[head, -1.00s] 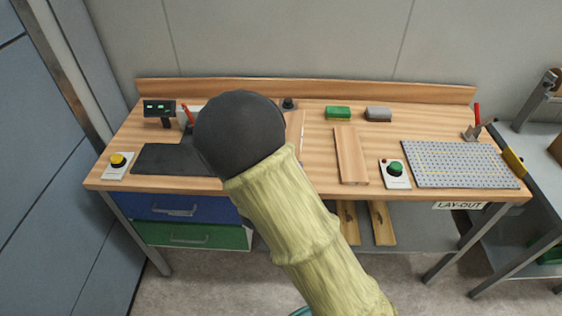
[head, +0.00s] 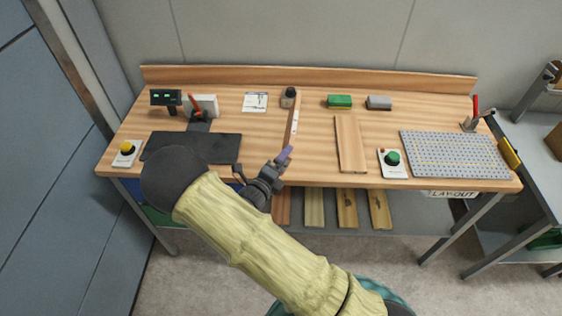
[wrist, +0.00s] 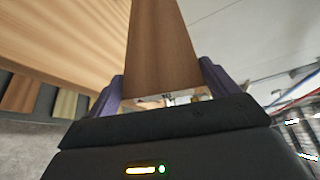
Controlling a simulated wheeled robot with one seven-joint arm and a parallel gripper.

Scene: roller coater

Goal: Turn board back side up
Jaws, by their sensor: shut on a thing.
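My gripper (head: 284,158) is at the table's front edge, left of centre, shut on a brown wooden board (wrist: 160,45). In the wrist view its two purple fingers (wrist: 162,88) stand on either side of the board's near end, which bears a small dark mark. The board points away from my gripper and its broad brown face shows. In the head view the held board (head: 291,124) looks like a narrow strip, tilted up nearly on edge over the table. Whether its lower edge touches the table cannot be told.
Another board (head: 350,144) lies flat on the workbench (head: 225,140), left of a green button box (head: 392,162). A perforated grey plate (head: 455,154) is at right, a black mat (head: 205,148) at left. A small dark bottle (head: 290,97) stands behind the held board. Several boards rest below.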

